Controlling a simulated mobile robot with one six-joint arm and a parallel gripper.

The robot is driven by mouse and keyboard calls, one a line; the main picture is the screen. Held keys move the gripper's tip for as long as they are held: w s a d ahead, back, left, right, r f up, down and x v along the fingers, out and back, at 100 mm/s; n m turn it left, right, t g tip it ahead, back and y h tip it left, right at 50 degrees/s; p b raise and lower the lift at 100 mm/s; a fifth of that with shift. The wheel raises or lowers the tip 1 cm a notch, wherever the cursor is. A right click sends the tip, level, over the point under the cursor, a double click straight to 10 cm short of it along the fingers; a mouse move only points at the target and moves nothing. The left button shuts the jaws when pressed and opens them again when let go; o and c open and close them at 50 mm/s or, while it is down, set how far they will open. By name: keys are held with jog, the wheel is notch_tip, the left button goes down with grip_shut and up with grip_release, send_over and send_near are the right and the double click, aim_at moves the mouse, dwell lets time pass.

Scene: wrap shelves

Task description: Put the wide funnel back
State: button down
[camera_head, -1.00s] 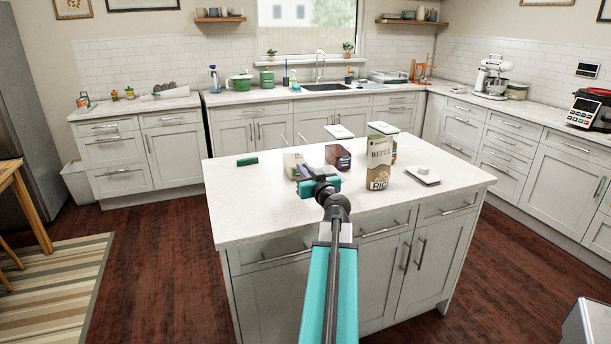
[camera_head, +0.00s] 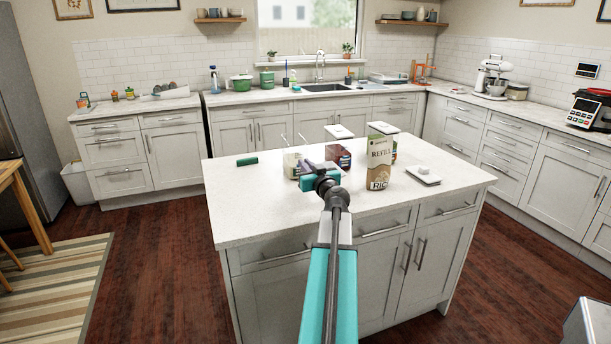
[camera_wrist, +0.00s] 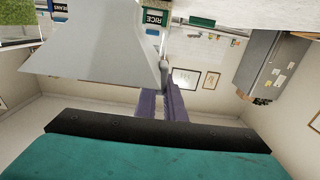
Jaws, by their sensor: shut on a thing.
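The wide funnel (camera_wrist: 95,50) is a large pale grey cone that fills the upper left of the wrist view. My gripper (camera_wrist: 165,102) has purple fingers, which are shut on the funnel near its lower right corner in that view. There I cannot make out the funnel clearly against the pale things behind. Containers labelled rice (camera_wrist: 152,18) and beans (camera_wrist: 58,7) show beyond the funnel in the wrist view.
On the island (camera_head: 260,215) stand a rice refill pack (camera_head: 379,165), a dark red box (camera_head: 340,156), a pale container (camera_head: 292,166), a flat white lid (camera_head: 424,176) and a green cylinder (camera_head: 247,161). The island's left front is clear.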

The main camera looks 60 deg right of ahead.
jog(key=shift+f+b, duration=0.6)
jog(key=shift+f, duration=1.15)
jog(key=shift+f, duration=0.1)
jog(key=c, duration=1.8)
grip_release()
jog(key=shift+c, duration=0.2)
jog(key=v, duration=0.8)
jog(key=shift+s+a+p, duration=0.25)
jog(key=shift+s+p, duration=0.05)
jog(key=shift+s+a+b, duration=0.1)
jog(key=shift+s+b, duration=0.05)
jog(key=shift+b, duration=0.2)
jog(key=b+v, duration=0.2)
jog(key=b, duration=0.3)
jog(key=shift+s+a, duration=0.1)
jog(key=shift+s, duration=0.05)
